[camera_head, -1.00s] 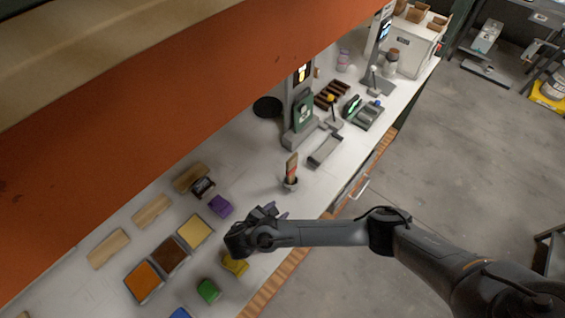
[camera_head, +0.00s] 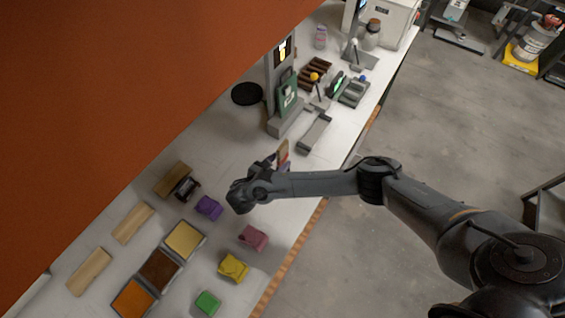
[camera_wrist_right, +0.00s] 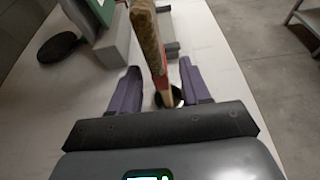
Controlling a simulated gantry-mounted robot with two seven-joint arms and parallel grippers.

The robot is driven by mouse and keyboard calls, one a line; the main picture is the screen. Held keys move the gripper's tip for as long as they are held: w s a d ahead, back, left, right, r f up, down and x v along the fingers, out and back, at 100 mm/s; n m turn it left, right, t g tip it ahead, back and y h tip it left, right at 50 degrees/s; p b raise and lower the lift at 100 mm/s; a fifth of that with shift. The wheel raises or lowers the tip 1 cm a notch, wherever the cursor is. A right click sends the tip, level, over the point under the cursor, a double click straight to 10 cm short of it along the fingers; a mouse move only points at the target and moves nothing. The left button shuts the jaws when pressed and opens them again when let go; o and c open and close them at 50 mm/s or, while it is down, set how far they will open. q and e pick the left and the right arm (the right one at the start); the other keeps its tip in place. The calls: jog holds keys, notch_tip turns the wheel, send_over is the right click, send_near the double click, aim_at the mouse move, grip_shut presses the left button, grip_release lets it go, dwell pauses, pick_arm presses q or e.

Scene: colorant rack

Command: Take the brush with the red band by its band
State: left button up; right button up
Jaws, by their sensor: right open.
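The brush with the red band (camera_wrist_right: 148,32) stands upright, its tan-brown upper part rising between my finger lines in the right wrist view. In the head view only the brush's upper part (camera_head: 283,150) shows, just past my right gripper (camera_head: 271,162). The right gripper, also in the wrist view (camera_wrist_right: 158,75), is open, with a gap on each side of the brush. A dark round piece shows at the brush's foot; the arm hides the rest. My left gripper is not in view.
A grey stand with a green panel (camera_head: 287,95) and a grey tray (camera_head: 314,133) stand beyond the brush. A black disc (camera_head: 247,94) lies left of them. Coloured blocks, such as the purple one (camera_head: 209,207), and colour trays (camera_head: 184,240) lie nearer. An orange overhead panel (camera_head: 110,90) covers the left.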

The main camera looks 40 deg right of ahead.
aim_at(279, 163)
jog(key=shift+f+b+x, duration=0.2)
jog(key=shift+b+x, duration=0.5)
jog(key=shift+x, duration=0.45)
jog(key=shift+w+d, duration=0.15)
jog(key=shift+d, duration=0.25)
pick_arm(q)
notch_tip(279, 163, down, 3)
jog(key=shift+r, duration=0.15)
pick_arm(e)
jog(key=shift+r, duration=0.1)
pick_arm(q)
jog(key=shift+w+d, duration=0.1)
pick_arm(e)
grip_shut()
